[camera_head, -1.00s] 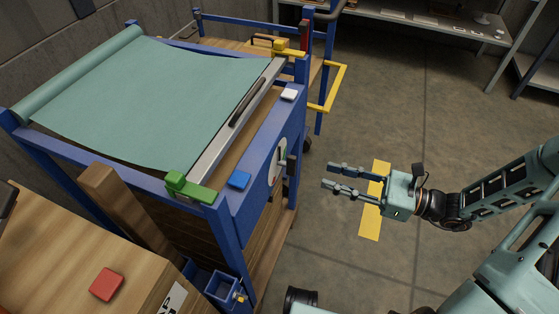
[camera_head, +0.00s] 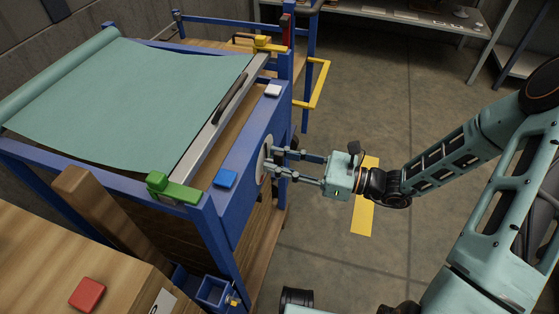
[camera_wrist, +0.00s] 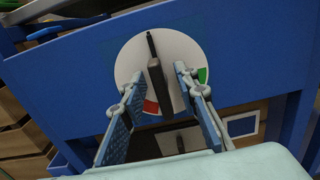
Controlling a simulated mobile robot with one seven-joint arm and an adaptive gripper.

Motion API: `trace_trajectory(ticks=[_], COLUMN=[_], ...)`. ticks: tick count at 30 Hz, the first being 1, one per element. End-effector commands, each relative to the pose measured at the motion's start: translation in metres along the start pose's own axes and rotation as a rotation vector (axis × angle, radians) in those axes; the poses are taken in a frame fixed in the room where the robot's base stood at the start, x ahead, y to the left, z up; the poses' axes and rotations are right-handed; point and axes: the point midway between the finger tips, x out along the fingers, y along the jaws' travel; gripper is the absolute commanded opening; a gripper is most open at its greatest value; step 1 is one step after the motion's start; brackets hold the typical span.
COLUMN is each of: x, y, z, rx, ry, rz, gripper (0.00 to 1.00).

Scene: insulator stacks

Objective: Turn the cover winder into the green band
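The cover winder is a dark handle (camera_wrist: 157,80) on a round white dial (camera_wrist: 180,50) on the blue side panel of the frame. In the wrist view its pointer points up. The green band (camera_wrist: 202,76) is at the dial's right edge and a red band (camera_wrist: 151,107) is at its lower left. My gripper (camera_head: 272,163) is open at the dial, one finger on each side of the handle in the wrist view. I cannot tell whether either finger touches it. The teal cover (camera_head: 130,95) lies spread over the frame top. In the head view my fingers hide much of the dial.
A green clamp (camera_head: 172,190) and a blue block (camera_head: 226,178) sit on the frame's near corner and rail. A yellow bracket (camera_head: 318,85) juts from the frame. A red block (camera_head: 87,294) lies on the wooden top at lower left.

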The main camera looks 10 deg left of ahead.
Motion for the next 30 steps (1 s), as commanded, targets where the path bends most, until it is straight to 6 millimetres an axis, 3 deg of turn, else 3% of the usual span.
trace_trajectory(ticks=[5, 12, 23, 30], x=[-0.0002, -0.0004, -0.0006, -0.0006], y=[0.0001, 0.0001, 0.0002, -0.0005], z=[0.0001, 0.0000, 0.0012, 0.0041], rx=[0.000, 0.000, 0.019, 0.128], ry=[0.000, 0.000, 0.001, 0.000], rz=[0.000, 0.000, 0.001, 0.001], gripper=[0.27, 0.01, 0.00, 0.00])
